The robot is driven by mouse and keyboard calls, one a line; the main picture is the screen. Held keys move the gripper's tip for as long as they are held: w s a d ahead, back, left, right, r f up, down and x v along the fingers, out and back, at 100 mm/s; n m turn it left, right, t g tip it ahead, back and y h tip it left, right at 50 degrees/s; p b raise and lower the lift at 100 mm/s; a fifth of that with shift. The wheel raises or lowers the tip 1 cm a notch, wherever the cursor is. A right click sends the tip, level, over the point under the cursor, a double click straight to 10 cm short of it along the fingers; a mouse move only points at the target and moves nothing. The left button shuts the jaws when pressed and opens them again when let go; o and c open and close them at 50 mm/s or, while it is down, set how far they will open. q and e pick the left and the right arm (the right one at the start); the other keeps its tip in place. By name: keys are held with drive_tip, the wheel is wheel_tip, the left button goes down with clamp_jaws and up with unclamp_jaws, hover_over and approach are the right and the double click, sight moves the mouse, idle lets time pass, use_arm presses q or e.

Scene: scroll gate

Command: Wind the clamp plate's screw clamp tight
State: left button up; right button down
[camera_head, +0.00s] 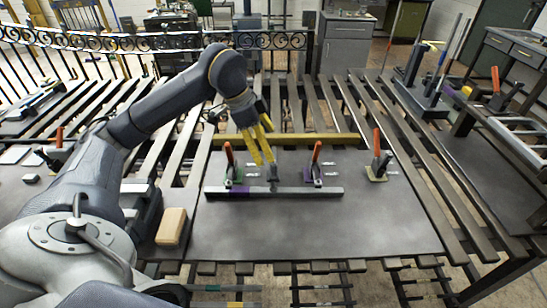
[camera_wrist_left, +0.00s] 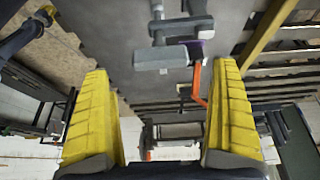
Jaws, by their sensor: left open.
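The dark grey plate (camera_head: 310,232) lies flat on the slatted table. A long grey bar (camera_head: 310,191) lies across it, with a small upright grey piece (camera_head: 273,172) at its middle; I cannot tell if that is the screw clamp. Orange-handled clamps stand at the bar's left (camera_head: 229,155) and right (camera_head: 315,155). My left gripper (camera_head: 266,163) has yellow fingers, open, pointing down close above the upright piece. In the left wrist view an orange handle (camera_wrist_left: 196,80) and grey bar parts (camera_wrist_left: 160,57) show beyond the open fingers (camera_wrist_left: 165,110), with nothing between the fingertips. My right gripper is out of view.
Another orange-handled clamp (camera_head: 377,152) stands at the plate's right. A tan block (camera_head: 171,227) lies at its left edge. A yellow strip (camera_head: 300,140) runs behind the plate. The plate's front area is bare. Racks with tools stand on the right.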

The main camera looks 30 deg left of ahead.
use_arm(q)
drive_tip(key=shift+x, duration=2.65)
drive_tip(key=shift+c, duration=0.4)
drive_tip(key=c, duration=1.1)
drive_tip(key=shift+m, duration=0.3)
